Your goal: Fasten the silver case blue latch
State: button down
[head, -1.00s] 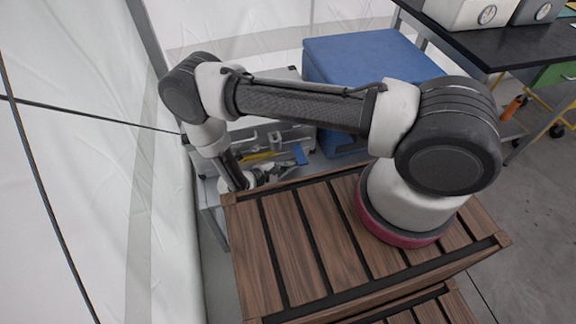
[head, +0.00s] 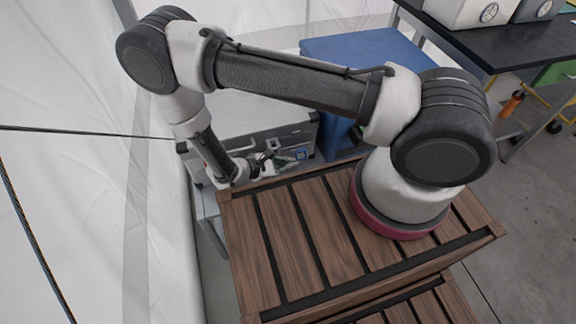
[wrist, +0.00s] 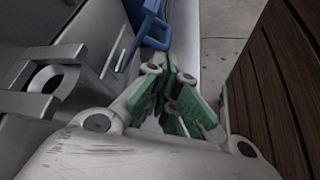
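The silver case (head: 262,121) stands beyond the wooden crate, and its lid is down. The blue latch (wrist: 150,32) shows at the top of the wrist view, on the case's front side, as an open-looking blue loop. In the head view it is a small bluish patch (head: 300,154), partly hidden by my gripper. My gripper (head: 283,162) is low in front of the case, between it and the crate. Its green-padded fingers (wrist: 172,85) are close together with nothing seen between them. They point toward the latch, and I cannot tell whether they touch it.
The slatted wooden crate (head: 327,235) is close on the gripper's near side, leaving a narrow gap. A blue box (head: 345,48) stands right of the case. The white tent wall (head: 60,230) is at left. A dark table (head: 520,45) is at the back right.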

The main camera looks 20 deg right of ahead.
jog(key=shift+w+r, duration=0.15)
jog(key=shift+r, duration=0.25)
dwell(0.5)
jog(key=v, duration=1.2)
jog(key=shift+f, duration=0.1)
